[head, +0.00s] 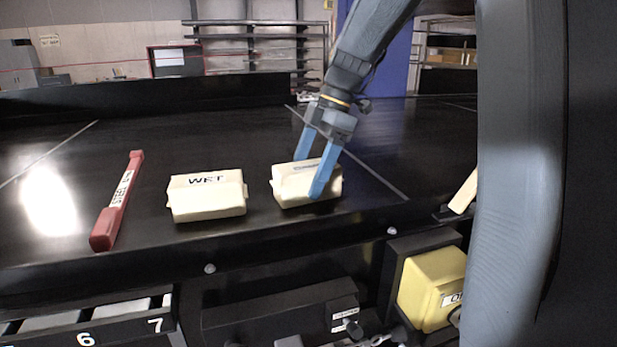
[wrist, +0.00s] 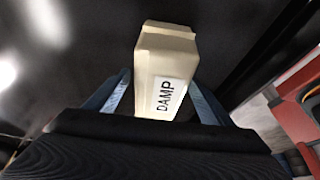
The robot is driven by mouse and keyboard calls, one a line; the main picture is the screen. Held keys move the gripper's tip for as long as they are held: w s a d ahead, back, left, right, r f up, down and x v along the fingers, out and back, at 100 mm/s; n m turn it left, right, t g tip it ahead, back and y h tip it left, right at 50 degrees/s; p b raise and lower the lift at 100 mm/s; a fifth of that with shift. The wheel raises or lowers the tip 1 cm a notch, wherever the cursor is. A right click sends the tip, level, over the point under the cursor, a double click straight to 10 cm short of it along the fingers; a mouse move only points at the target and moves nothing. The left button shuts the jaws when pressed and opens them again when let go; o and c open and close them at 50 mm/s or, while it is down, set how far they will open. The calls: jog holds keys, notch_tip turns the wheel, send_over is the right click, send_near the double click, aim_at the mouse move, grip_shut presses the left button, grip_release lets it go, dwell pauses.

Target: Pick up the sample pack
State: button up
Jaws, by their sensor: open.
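Two cream packs lie on the black conveyor in the head view. The left pack (head: 206,198) is labelled "WET". The right pack (head: 290,189) has a label too small to read there; in the wrist view the pack (wrist: 165,65) under my gripper reads "DAMP". My gripper (head: 309,178) has blue fingers, one on the far side of the right pack and one in front of it. The fingers (wrist: 160,90) show on both sides of the pack in the wrist view. They are open; whether they touch it I cannot tell.
A red bar labelled "STEEL" (head: 117,200) lies left of the WET pack. A yellow box (head: 432,286) sits below the conveyor's front edge at right. Numbered slots (head: 90,325) are at lower left. A cream piece (head: 464,194) shows at the right. The belt behind the packs is clear.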

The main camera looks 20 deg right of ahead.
jog(key=c, duration=1.5)
